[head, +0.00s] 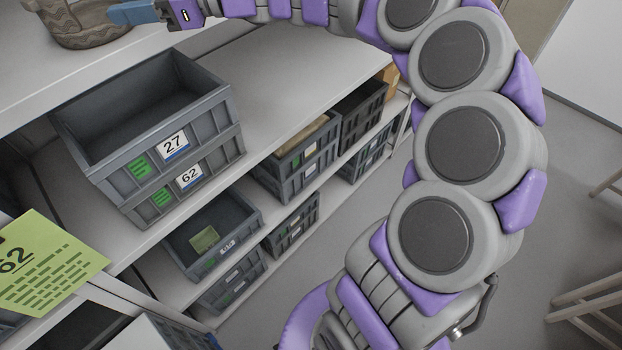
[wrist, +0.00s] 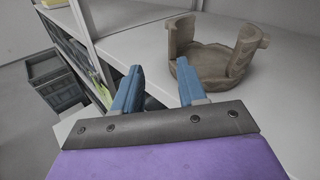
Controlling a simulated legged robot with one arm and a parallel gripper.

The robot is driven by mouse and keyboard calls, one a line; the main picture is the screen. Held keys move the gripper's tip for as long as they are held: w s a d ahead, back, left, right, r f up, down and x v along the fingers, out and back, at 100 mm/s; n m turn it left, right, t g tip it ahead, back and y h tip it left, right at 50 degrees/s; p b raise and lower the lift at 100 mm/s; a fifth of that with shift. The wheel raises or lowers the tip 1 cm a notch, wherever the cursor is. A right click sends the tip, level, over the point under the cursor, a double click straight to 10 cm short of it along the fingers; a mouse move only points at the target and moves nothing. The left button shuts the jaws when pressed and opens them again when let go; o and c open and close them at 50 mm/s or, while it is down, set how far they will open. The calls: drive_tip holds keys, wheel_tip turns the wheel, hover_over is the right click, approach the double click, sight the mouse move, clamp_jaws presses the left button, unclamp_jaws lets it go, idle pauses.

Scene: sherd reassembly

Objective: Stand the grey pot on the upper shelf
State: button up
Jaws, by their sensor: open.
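The grey-brown pot (head: 88,36) stands upright on the upper shelf (head: 150,45) at the top left of the head view, partly cut off by the frame. In the wrist view the pot (wrist: 213,64) shows two tall wall parts with a low, jagged gap between them. My gripper (head: 128,13) is open and empty beside the pot's right side in the head view. In the wrist view my gripper (wrist: 157,84) has its right finger just short of the pot. I cannot tell whether they touch.
Grey crates marked 27 (head: 215,105) and 62 (head: 225,147) are stacked on the shelf below. More crates (head: 205,235) stand lower down. A green card (head: 45,265) hangs at the left. The upper shelf (wrist: 285,90) is clear right of the pot in the wrist view.

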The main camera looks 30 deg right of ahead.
drive_tip(key=s+a+f+n+g+h, duration=0.35)
drive_tip(key=s+f+n, duration=0.25)
drive_tip(key=s+f, duration=0.35)
drive_tip(key=s+a+f+n+g+h, duration=0.35)
drive_tip(key=s+f+n, duration=0.4)
drive_tip(key=s, duration=0.35)
drive_tip(key=s+d+f+n+g+h, duration=0.1)
drive_tip(key=s+d+f+n+h, duration=0.3)
drive_tip(key=s+d+f, duration=0.2)
drive_tip(key=s+d+f+n+g+h, duration=0.2)
drive_tip(key=s+d+f+n+h, duration=0.2)
drive_tip(key=s+d, duration=0.7)
wheel_tip(320, 180, down, 2)
drive_tip(key=shift+f, duration=0.2)
drive_tip(key=shift+s+f, duration=0.1)
wheel_tip(320, 180, down, 21)
drive_tip(key=b, duration=2.1)
drive_tip(key=shift+a, duration=0.25)
